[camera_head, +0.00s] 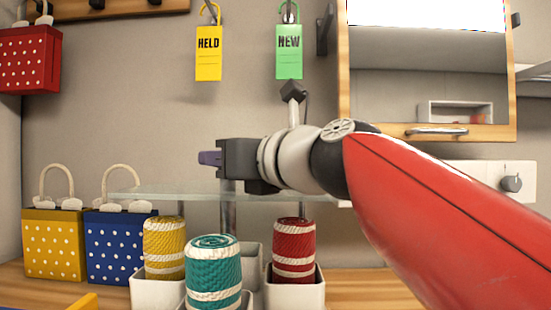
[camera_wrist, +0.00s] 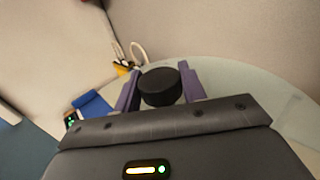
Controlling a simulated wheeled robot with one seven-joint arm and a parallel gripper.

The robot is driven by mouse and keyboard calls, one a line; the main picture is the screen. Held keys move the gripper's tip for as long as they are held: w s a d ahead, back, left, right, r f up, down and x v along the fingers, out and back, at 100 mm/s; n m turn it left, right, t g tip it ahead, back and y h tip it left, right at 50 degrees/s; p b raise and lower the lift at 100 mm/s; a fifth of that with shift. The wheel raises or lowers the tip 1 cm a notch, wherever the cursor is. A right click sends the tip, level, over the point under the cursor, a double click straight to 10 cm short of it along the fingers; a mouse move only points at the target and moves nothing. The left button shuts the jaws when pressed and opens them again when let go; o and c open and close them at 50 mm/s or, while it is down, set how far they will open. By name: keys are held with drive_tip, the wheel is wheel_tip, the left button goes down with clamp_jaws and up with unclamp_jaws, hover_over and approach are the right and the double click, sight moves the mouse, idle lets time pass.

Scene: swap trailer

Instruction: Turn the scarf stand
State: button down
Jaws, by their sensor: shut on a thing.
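The scarf stand has a round glass plate (camera_head: 150,194) held up by metal posts, with white cups (camera_head: 158,293) below it. Rolled scarves stand upright in cups: a yellow-and-white one (camera_head: 164,245), a teal-and-white one (camera_head: 213,270) at the front and a red-and-white one (camera_head: 293,245) at the right. My gripper (camera_head: 208,158) is just above the glass plate, reaching in from the right. In the wrist view its purple fingers stand on both sides of a round black knob (camera_wrist: 160,88) and are shut on it. In the head view the knob is hidden by my gripper.
A yellow dotted bag (camera_head: 53,245) and a blue dotted bag (camera_head: 121,248) stand left of the stand. A red dotted bag (camera_head: 28,60) is at upper left. HELD (camera_head: 208,60) and NEW (camera_head: 289,60) tags hang behind.

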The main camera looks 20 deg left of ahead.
drive_tip(key=c, duration=0.8)
unclamp_jaws()
drive_tip(key=shift+c, duration=0.2)
drive_tip(key=b+v, duration=0.2)
drive_tip(key=v, duration=0.5)
drive_tip(key=shift+s+d, duration=0.2)
drive_tip(key=shift+d, duration=0.2)
